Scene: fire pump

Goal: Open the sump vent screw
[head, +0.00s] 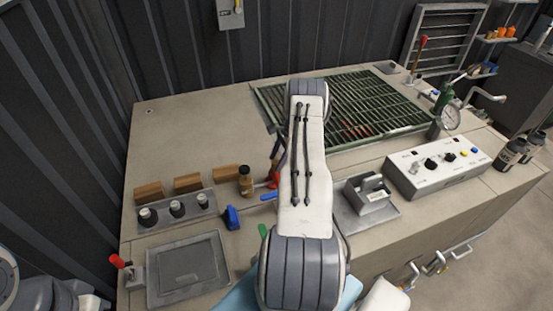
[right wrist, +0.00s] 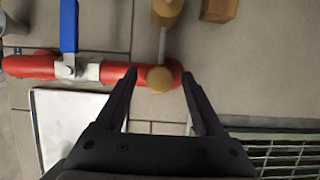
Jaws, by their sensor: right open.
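In the right wrist view a round brass knob (right wrist: 160,78) sits on a red pipe (right wrist: 30,66); it looks like the sump vent screw, though I cannot be sure. A thin metal rod runs from it to a brass cylinder (right wrist: 168,8), which also shows in the head view (head: 245,181). My right gripper (right wrist: 159,72) is open, with its fingers on either side of the knob. I cannot tell whether they touch it. In the head view my right arm hides most of this spot; only a dark part of the gripper (head: 275,152) shows. My left gripper is not in view.
A blue valve lever (right wrist: 69,25) stands left of the knob. A green grating (head: 390,115) lies behind on the bench (head: 180,120). Wooden blocks (head: 187,183), a row of dark knobs (head: 177,208), a control box (head: 440,170) and a pressure gauge (head: 450,117) stand around.

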